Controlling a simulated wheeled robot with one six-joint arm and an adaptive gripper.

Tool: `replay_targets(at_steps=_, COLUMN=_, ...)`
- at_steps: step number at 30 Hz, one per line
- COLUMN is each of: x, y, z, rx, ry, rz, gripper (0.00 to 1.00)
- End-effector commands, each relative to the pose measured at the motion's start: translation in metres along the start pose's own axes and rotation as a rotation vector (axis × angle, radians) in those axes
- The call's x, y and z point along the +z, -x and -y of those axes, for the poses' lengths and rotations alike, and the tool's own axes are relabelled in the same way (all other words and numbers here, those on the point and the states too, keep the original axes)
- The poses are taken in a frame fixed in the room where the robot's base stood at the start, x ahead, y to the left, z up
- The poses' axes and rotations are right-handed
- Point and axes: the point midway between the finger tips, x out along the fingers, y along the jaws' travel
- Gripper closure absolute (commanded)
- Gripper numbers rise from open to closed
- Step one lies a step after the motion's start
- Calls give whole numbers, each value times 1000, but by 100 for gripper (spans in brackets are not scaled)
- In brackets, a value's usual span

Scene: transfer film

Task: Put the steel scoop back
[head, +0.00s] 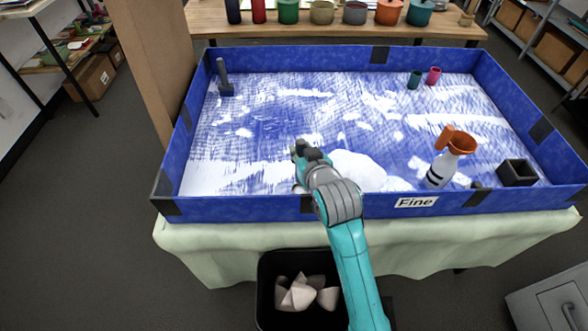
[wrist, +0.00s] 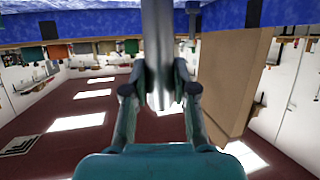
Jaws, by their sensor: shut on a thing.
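The steel scoop (wrist: 156,35) shows in the wrist view as a smooth grey metal piece running up from between my fingers to the top edge. My gripper (wrist: 160,85) is shut on it. In the head view my gripper (head: 300,160) is over the near, left-of-centre part of the blue-walled tray (head: 260,205), which holds white powder over a blue floor. The scoop is mostly hidden there by my gripper and arm. I cannot tell whether it touches the powder.
A white bottle (head: 439,170) with an orange funnel-like cup (head: 457,140) and a black square holder (head: 517,172) stand at the tray's right. A grey upright tool (head: 224,78) is at back left. Small green (head: 414,79) and pink (head: 433,75) cups stand at back. A black bin (head: 268,315) sits below.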

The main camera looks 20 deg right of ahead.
Motion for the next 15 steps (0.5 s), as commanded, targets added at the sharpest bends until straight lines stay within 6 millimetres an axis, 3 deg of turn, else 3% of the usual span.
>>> replay_targets(at_steps=15, x=46, y=-19, z=0, rx=0, ry=-1, rz=-1, gripper=100)
